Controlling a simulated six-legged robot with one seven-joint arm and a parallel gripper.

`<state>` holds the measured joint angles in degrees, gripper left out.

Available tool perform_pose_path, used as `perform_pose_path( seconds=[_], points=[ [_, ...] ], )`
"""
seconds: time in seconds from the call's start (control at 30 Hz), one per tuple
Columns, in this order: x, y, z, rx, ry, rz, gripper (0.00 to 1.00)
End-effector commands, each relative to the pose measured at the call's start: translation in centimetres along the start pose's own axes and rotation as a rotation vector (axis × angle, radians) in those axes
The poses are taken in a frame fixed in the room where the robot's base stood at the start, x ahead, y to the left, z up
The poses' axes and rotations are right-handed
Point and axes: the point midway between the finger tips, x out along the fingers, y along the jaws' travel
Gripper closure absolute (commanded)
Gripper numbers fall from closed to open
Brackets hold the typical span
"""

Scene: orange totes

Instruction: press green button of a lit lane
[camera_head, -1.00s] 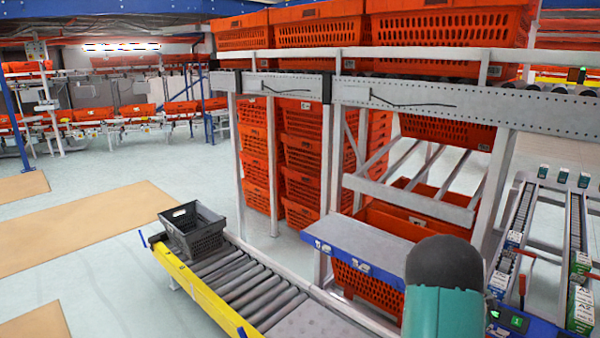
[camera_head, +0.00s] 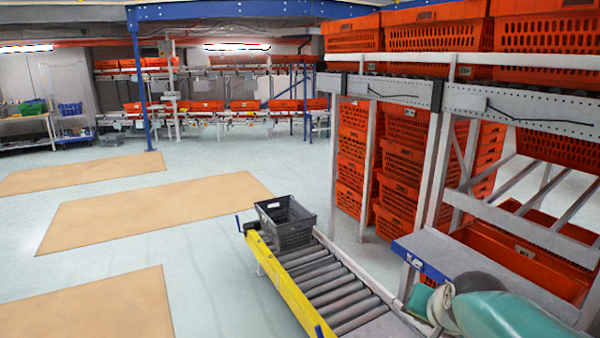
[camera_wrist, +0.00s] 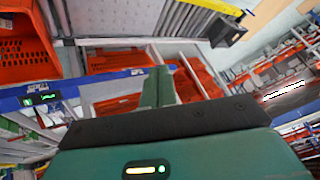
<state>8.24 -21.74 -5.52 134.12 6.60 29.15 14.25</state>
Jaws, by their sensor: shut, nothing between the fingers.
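My gripper (camera_wrist: 158,88) shows in the wrist view as narrow teal fingers, closed together and holding nothing. A small green-lit button or display (camera_wrist: 38,87) sits on a blue rail at the left of the wrist view, to the left of the fingers and apart from them. I cannot read either clearly. In the head view only my teal arm shows at the bottom right, and no lit button is in sight there.
A grey crate (camera_head: 285,222) stands on the roller conveyor (camera_head: 330,288). Orange totes (camera_head: 400,150) are stacked behind the grey rack frame (camera_head: 337,165). A blue-edged shelf (camera_head: 425,262) lies close to my arm. The floor with tan mats (camera_head: 150,212) at left is open.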

Motion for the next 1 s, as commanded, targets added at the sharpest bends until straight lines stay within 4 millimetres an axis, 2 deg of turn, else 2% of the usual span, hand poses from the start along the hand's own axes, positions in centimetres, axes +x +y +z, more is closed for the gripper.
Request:
perform_pose_path(
  seconds=[0.03,0.1,0.2,0.3,0.4,0.5,1.0],
  points=[
    [-1.7,-1.0,2.0,-0.082,-0.027,-0.014,1.00],
    [-3.6,-1.8,4.7,-0.200,-0.070,-0.021,1.00],
    [-6.0,-2.1,8.4,-0.354,-0.126,-0.023,1.00],
    [-7.7,-1.9,11.1,-0.471,-0.165,-0.018,1.00],
    [-8.6,-1.6,12.6,-0.538,-0.187,-0.012,1.00],
    [-8.8,-1.5,13.1,-0.562,-0.198,-0.009,1.00],
    [-8.8,-1.5,13.1,-0.559,-0.197,-0.009,1.00]
  ],
)
